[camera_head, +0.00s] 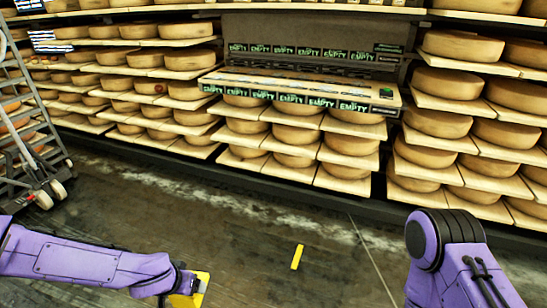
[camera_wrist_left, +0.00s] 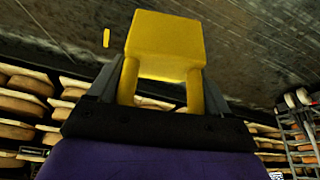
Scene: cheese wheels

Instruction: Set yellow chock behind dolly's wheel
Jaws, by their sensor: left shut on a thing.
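My left gripper (camera_head: 183,285) is shut on the yellow chock (camera_head: 200,288), low in the head view and above the floor. In the left wrist view the chock (camera_wrist_left: 165,38) is a yellow block with two bars running back between the fingers of my left gripper (camera_wrist_left: 163,88). A grey wheeled metal frame (camera_head: 17,125), the only wheeled thing in view, stands at the far left with small caster wheels (camera_head: 43,199). It is well apart from the chock. Its wheels also show in the left wrist view (camera_wrist_left: 297,98). My right arm shows, but its gripper is out of view.
Shelves (camera_head: 290,170) of cheese wheels on boards run along the back. A board with "EMPTY" labels (camera_head: 300,88) juts out from them. A short yellow strip (camera_head: 297,257) lies on the dark floor (camera_head: 220,225), which is otherwise open between chock and frame.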

